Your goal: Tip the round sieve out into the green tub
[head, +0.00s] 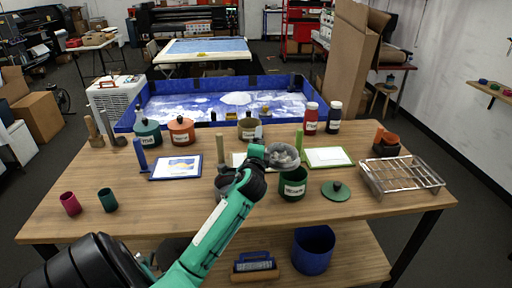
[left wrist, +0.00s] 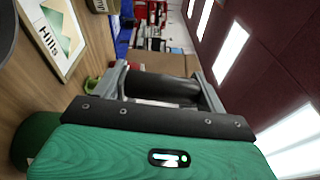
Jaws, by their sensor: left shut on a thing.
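My left gripper (head: 266,156) is shut on the dark handle (left wrist: 165,88) of the round sieve (head: 283,155). The sieve is grey and round and is held in the air just above and slightly left of the green tub. Its mesh and any contents are too small to make out, and I cannot tell how far it is tilted. The green tub (head: 293,184) stands open on the table with a white label; part of its rim is hidden by the sieve. Its green side also shows in the left wrist view (left wrist: 36,134). My right gripper is not in view.
A green lid (head: 336,191) lies right of the tub. A grey pot (head: 223,183) is partly behind my left arm. A wire rack (head: 402,176) stands at the right. Framed cards, lidded pots and red and dark jars stand behind. The front right tabletop is clear.

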